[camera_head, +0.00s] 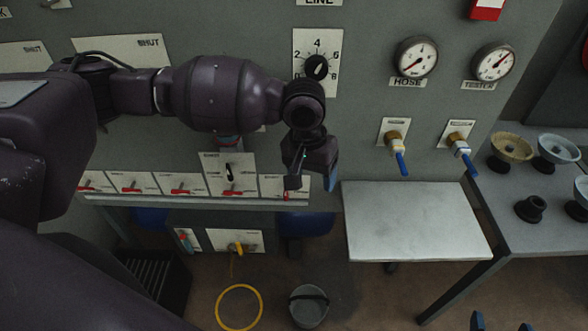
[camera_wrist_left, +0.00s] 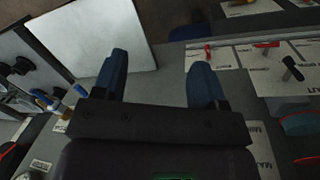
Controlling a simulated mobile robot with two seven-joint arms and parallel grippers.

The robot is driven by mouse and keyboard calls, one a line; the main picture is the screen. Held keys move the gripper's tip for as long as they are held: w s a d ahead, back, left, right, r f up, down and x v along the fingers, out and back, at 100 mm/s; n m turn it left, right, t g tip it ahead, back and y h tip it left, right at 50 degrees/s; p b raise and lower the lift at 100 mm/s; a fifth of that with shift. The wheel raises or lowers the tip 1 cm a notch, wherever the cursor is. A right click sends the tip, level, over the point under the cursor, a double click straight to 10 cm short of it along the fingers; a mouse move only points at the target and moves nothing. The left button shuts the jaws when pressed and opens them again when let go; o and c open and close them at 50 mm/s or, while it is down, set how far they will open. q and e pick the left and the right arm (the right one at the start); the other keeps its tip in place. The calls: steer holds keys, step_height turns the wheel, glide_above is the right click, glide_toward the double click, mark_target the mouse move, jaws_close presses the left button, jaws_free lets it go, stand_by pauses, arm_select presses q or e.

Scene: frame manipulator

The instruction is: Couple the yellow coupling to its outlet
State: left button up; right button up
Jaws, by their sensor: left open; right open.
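A small yellow fitting (camera_head: 238,248) shows at the low panel (camera_head: 222,237) under the bench, with a thin yellow line hanging below it. A yellow hose loop (camera_head: 239,307) lies on the floor; I cannot tell which part is the coupling. My left gripper (camera_head: 312,183) hangs open in front of the switch row's right end, above and right of the fitting. In the left wrist view its two blue fingers (camera_wrist_left: 158,78) are apart with nothing between them. My right gripper (camera_head: 501,325) shows only as two separated blue fingertips at the bottom right edge, open.
A grey bucket (camera_head: 309,306) stands on the floor. A side table (camera_head: 530,232) at right holds several bowl-shaped and black parts.

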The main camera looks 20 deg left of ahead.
arm_select(q)
steer(key=shift+s+a+r+y+p, duration=0.1)
steer(key=shift+s+a+r+y, duration=0.1)
steer(key=shift+a, duration=0.3)
steer(key=shift+s+a+r+y+p, duration=0.1)
steer(key=shift+a+r+y+p, duration=0.05)
steer(key=shift+a, duration=0.3)
steer(key=shift+s+a+r+y+p, duration=0.1)
steer(key=shift+s+a+r+y, duration=0.1)
steer(key=shift+a, duration=0.3)
